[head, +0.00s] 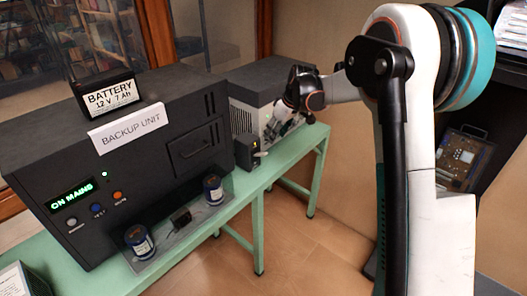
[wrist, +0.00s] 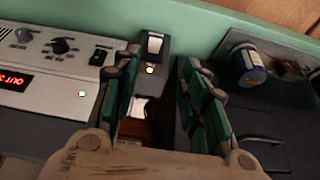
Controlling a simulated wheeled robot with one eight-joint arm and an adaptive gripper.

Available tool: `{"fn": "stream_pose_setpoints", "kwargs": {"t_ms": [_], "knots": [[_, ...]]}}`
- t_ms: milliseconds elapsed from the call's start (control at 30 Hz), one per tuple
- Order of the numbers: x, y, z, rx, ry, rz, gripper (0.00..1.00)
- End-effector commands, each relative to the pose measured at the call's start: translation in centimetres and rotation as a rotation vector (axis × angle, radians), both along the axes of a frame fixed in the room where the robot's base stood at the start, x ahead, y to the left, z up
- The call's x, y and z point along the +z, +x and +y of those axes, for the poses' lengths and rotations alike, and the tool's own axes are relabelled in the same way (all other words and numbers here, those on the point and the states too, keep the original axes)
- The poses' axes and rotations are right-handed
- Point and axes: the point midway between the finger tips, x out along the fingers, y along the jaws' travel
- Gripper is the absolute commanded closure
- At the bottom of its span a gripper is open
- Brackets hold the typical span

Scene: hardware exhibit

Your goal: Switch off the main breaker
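A small black switch box (head: 246,151) stands on the green bench between the backup unit and the grey device.
The black backup unit (head: 60,145) reads "ON MAINS", with a battery (head: 107,92) on top. Blue cylinders (head: 139,243) stand before it. The grey device (wrist: 50,55) has knobs, a black switch and a red display. The green bench (head: 262,178) has clear floor to its right.

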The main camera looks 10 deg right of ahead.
Motion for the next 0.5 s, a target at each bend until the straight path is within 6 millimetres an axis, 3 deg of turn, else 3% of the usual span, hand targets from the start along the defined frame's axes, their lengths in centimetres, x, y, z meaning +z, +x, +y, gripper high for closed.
{"fn": "stream_pose_setpoints", "kwargs": {"t_ms": [333,500], "knots": [[-2.9,1.8,0.0,0.030,0.002,0.005,0.60],[-5.6,2.6,0.7,0.029,0.003,0.005,0.60]]}}
